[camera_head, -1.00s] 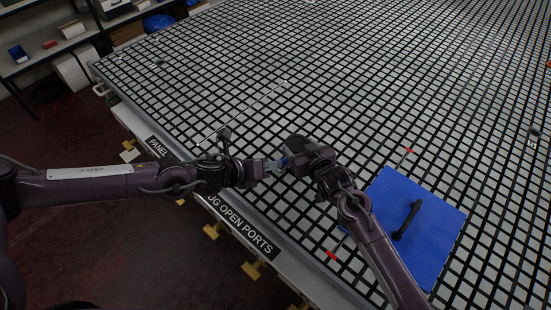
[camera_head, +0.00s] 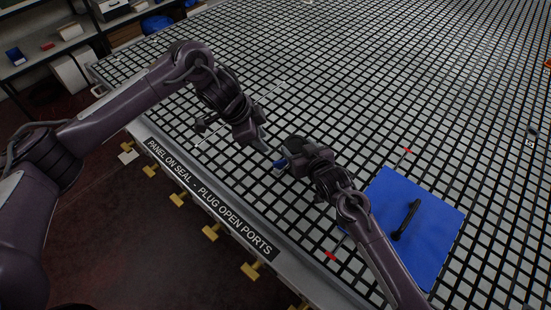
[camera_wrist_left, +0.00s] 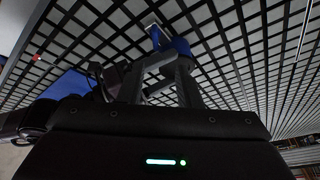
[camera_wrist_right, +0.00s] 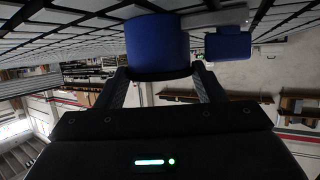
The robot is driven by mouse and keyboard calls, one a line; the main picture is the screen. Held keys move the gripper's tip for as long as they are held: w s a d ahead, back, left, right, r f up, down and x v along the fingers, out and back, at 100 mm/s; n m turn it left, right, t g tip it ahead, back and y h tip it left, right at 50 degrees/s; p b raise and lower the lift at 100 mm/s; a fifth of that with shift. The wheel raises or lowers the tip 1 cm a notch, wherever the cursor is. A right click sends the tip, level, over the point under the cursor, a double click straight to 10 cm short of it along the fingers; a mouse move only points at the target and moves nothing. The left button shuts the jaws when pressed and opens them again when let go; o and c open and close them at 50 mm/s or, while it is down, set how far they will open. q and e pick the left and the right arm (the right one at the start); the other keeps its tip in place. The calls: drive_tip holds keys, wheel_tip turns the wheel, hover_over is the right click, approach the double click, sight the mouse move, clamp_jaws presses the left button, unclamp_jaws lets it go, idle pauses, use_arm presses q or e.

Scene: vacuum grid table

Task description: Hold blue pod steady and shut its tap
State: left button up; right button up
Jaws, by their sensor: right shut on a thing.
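The blue pod (camera_head: 280,163) is above the grid table near its front edge, partly hidden by my right gripper (camera_head: 289,162). In the right wrist view the pod (camera_wrist_right: 157,45) is a blue cylinder between my right fingers, which are shut on it. A smaller blue part (camera_wrist_right: 228,43) on a pale grey piece shows beside it; I cannot tell whether it is the tap. My left gripper (camera_head: 264,145) is just up and left of the pod, pointing down at it. Its fingers look apart and empty. In the left wrist view the pod (camera_wrist_left: 179,48) appears beyond the fingertips, with a blue-and-pale piece (camera_wrist_left: 155,37) beside it.
A blue panel (camera_head: 440,218) with a black handle (camera_head: 408,219) lies on the grid table to the right, with red-tipped pieces (camera_head: 407,151) near it. A lettered strip (camera_head: 207,197) runs along the front edge. The grid behind the grippers is mostly clear.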

sight(277, 161)
use_arm(q)
drive_tip(key=shift+n+g, duration=0.3)
drive_tip(key=shift+n, duration=0.5)
drive_tip(key=x, duration=1.1)
drive_tip(key=shift+s+a+f, duration=0.1)
drive_tip(key=shift+s+a, duration=0.05)
drive_tip(key=shift+c, duration=0.3)
clamp_jaws()
